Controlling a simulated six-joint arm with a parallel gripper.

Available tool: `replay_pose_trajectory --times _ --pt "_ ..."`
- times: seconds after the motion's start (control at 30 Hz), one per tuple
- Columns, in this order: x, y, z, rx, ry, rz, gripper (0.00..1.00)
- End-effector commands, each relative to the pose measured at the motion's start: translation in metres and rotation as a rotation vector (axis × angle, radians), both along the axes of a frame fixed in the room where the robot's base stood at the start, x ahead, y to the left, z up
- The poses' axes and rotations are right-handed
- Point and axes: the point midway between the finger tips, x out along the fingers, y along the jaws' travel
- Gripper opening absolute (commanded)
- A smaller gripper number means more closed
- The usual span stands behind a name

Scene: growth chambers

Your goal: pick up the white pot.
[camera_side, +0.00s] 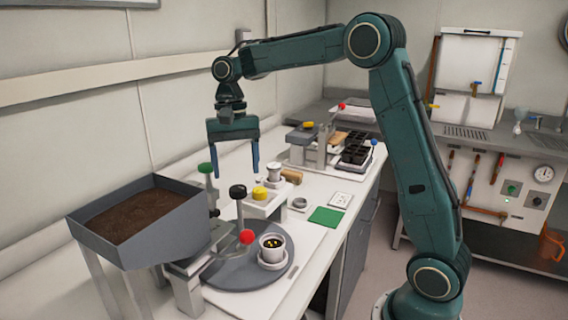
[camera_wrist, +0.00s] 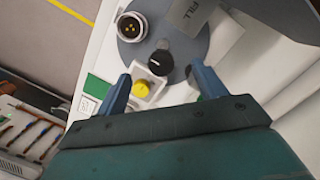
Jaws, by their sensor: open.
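The white pot (camera_side: 271,248) stands upright on a small white saucer, on a round grey turntable (camera_side: 225,272) at the front of the bench. Dark soil with several yellow bits shows inside it. In the wrist view the pot (camera_wrist: 131,28) is at the upper left of the disc. My gripper (camera_side: 234,168) is open and empty, with its blue fingers pointing down. It hangs well above the bench, behind and to the left of the pot. In the wrist view my gripper's fingers (camera_wrist: 160,76) are spread, and the pot lies beyond them, not between them.
A raised grey soil bin (camera_side: 135,215) stands at the left. A black knob (camera_side: 238,191), a red ball (camera_side: 247,237) and a green knob (camera_side: 205,168) rise near the turntable. A white block with a yellow knob (camera_side: 259,193) and a green pad (camera_side: 326,217) lie behind.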

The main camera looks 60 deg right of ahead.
Motion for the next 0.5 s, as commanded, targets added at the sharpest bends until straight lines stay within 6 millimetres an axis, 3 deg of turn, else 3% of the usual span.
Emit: replay_pose_trajectory --times 0.5 --pt "-0.0020 0.0013 -0.0009 0.006 -0.005 0.046 0.79"
